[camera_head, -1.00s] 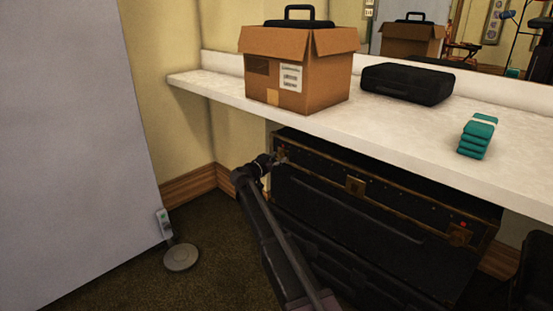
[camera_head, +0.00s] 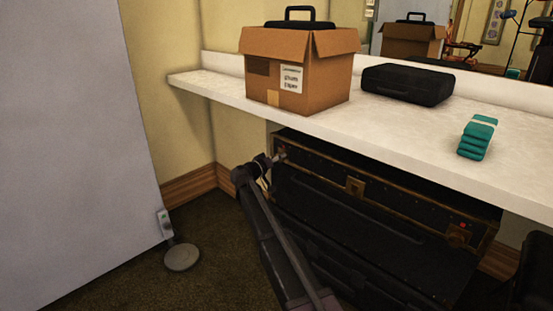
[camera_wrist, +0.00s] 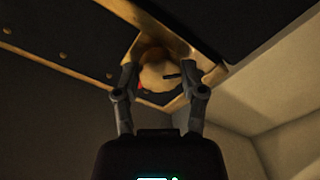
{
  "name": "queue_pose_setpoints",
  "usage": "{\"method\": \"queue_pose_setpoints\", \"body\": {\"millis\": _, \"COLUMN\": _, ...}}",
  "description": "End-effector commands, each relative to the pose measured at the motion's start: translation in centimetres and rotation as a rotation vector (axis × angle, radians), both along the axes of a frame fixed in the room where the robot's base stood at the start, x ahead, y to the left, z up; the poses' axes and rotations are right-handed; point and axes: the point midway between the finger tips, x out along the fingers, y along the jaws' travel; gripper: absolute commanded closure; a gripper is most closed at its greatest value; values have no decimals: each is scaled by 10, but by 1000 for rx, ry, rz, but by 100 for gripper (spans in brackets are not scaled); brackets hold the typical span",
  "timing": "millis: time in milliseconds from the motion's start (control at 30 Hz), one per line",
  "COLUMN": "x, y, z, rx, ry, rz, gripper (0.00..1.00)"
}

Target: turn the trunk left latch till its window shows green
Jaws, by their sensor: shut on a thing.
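The black trunk with brass edging (camera_head: 405,190) is under the white counter. Its left latch, a round brass piece, shows in the wrist view (camera_wrist: 155,72) near the trunk's corner. My gripper (camera_wrist: 160,80) is shut on the left latch, one finger on each side. It also shows at the trunk's upper left corner in the head view (camera_head: 277,159). A small red patch (camera_wrist: 140,86) shows beside the latch, partly hidden by the left finger; I see no green there. The trunk's right latch (camera_head: 457,233) also has a red spot.
The counter (camera_head: 400,133) overhangs the trunk closely. On it are an open cardboard box (camera_head: 305,85), a black case (camera_head: 407,84) and a teal banded stack (camera_head: 477,136). A grey panel (camera_head: 70,140) with a round foot (camera_head: 182,257) stands left. Carpet between is clear.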

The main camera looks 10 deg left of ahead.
Motion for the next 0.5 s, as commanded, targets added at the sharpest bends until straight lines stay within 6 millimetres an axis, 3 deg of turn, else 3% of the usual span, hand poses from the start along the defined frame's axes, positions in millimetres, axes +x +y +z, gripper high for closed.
{"method": "queue_pose_setpoints", "body": {"millis": 500, "x": 4, "y": 1, "z": 0, "rx": -367, "ry": 284, "rz": 4, "gripper": 94}}
